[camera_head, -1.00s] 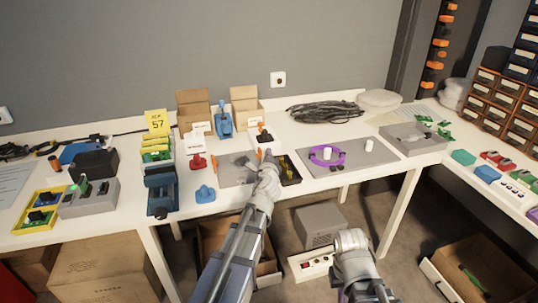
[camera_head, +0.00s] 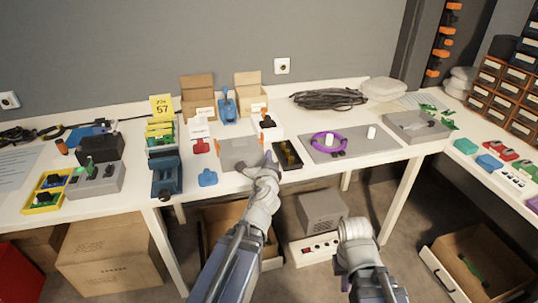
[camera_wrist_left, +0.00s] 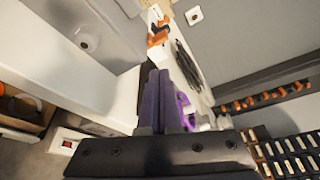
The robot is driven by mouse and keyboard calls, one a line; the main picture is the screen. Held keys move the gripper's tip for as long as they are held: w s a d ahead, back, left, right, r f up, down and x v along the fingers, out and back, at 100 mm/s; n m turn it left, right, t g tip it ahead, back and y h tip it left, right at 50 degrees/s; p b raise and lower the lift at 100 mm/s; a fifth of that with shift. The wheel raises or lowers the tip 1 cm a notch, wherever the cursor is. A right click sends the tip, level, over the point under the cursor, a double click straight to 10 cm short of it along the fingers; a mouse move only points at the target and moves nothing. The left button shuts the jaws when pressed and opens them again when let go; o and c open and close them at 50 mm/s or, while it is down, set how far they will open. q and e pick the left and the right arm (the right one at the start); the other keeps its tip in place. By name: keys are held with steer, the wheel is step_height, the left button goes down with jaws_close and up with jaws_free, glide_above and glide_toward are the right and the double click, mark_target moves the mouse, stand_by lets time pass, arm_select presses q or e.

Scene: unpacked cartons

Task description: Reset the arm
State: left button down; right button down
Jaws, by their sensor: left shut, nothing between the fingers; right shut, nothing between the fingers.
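My left arm (camera_head: 237,250) reaches up from the bottom middle in the head view. Its gripper (camera_head: 268,158) is at the front edge of the table, between a grey mat (camera_head: 238,150) and a small black tray (camera_head: 288,154). In the left wrist view the gripper's purple fingers (camera_wrist_left: 163,100) are together with nothing between them. My right arm (camera_head: 359,255) shows only as a rounded joint and link at the bottom, in front of the table; its gripper fingers are out of view.
The table (camera_head: 330,174) holds a purple ring (camera_head: 328,144) on a grey mat, a blue device (camera_head: 166,178), a small blue piece (camera_head: 208,178) and open cartons (camera_head: 198,90) behind. Below are a grey box (camera_head: 322,212) and an open carton (camera_head: 478,265). Floor shows between the table legs.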

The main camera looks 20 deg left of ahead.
arm_select(q)
steer(key=s+d+r+n+g+h+p, duration=0.1)
steer(key=s+d+r+n+g+p, duration=0.1)
steer(key=s+d+n+g+p, duration=0.6)
steer(key=s+d+r+n+g+h+p, duration=0.2)
steer(key=s+d+n+g+p, duration=0.5)
steer(key=s+d+p, duration=0.3)
steer(key=s+n+p, duration=0.1)
steer(key=s+p, duration=0.3)
steer(key=s, duration=0.2)
steer(key=shift+d+g+h+p, duration=0.2)
steer(key=shift+g+h+p, duration=0.1)
steer(key=shift+g+p, duration=0.1)
